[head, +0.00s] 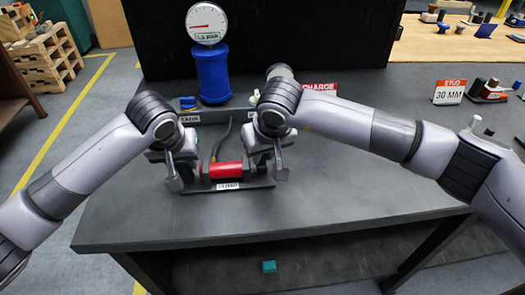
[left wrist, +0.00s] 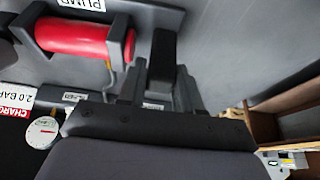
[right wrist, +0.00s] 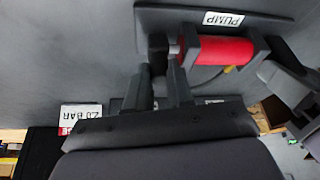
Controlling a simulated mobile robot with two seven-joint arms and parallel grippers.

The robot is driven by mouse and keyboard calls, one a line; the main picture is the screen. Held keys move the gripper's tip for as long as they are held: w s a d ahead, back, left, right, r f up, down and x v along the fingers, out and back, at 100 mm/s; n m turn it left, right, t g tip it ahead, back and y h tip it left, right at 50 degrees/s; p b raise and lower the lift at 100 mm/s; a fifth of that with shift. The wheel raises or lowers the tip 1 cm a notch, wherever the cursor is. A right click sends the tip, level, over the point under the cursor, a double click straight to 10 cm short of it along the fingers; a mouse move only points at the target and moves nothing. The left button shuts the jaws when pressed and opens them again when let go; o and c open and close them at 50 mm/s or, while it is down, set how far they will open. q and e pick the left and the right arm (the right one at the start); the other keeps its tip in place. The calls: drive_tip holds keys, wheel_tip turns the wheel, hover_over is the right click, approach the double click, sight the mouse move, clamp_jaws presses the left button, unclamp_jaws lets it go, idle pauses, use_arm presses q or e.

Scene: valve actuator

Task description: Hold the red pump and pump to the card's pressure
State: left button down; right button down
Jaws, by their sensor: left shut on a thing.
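The red pump (head: 224,170) lies level between end brackets on a dark base on the bench, labelled PUMP (right wrist: 223,19). My left gripper (head: 174,178) is at its left end. In the left wrist view its fingers (left wrist: 162,82) are shut on a dark upright block beside the pump's end bracket. My right gripper (head: 276,168) is at the other end, its fingers (right wrist: 162,75) apart on either side of the black handle (right wrist: 158,48) on the short grey rod. The CHARGE card (head: 319,87) is partly hidden; it reads 2.0 BAR (right wrist: 80,118). The gauge (head: 207,24) needle points left.
A blue cylinder (head: 212,75) stands under the gauge at the back of the bench. A dark hose (head: 222,140) runs behind the pump. A STUD 30 MM card (head: 449,92) and small parts stand at the right. The bench (head: 350,195) is clear at front right.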

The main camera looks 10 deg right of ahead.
drive_tip(key=shift+d, duration=2.8)
drive_tip(key=c, duration=1.3)
unclamp_jaws()
drive_tip(key=shift+o, duration=0.2)
drive_tip(key=v, duration=1.2)
